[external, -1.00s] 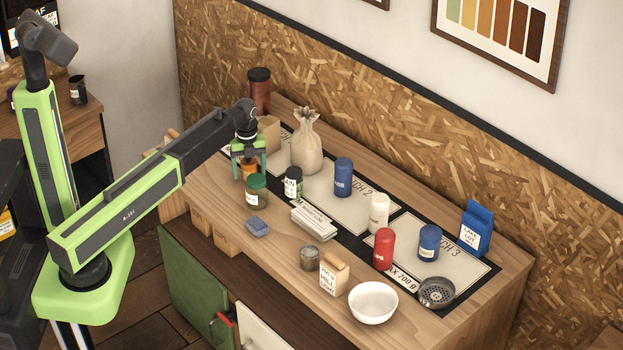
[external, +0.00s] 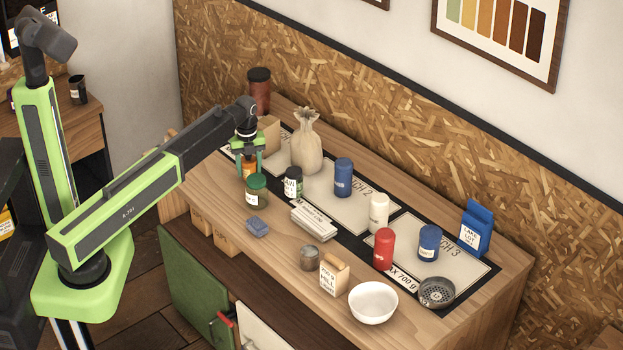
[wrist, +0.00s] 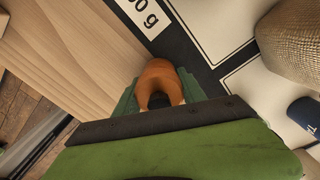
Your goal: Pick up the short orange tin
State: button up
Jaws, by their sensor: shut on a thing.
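The short orange tin (external: 249,163) is at the left end of the wooden counter, partly hidden by the fingers and by a green jar in front. My gripper (external: 249,160) points down over it and is shut on it. In the wrist view the orange tin (wrist: 160,80) sits between the two green fingers, one on each side, with a dark hollow showing in it. I cannot tell whether its base touches the counter.
The green jar (external: 257,188) stands close in front of the gripper. A dark labelled jar (external: 293,182) and a cloth sack (external: 306,148) stand to the right. A cardboard box (external: 269,135) and a tall red-brown jar (external: 259,92) are behind. Bare wood lies to the left.

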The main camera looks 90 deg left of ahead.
notch_tip(320, 180, up, 9)
jog(key=p, duration=0.8)
jog(key=shift+r+p, duration=0.2)
jog(key=shift+p, duration=0.1)
jog(key=shift+f, duration=0.1)
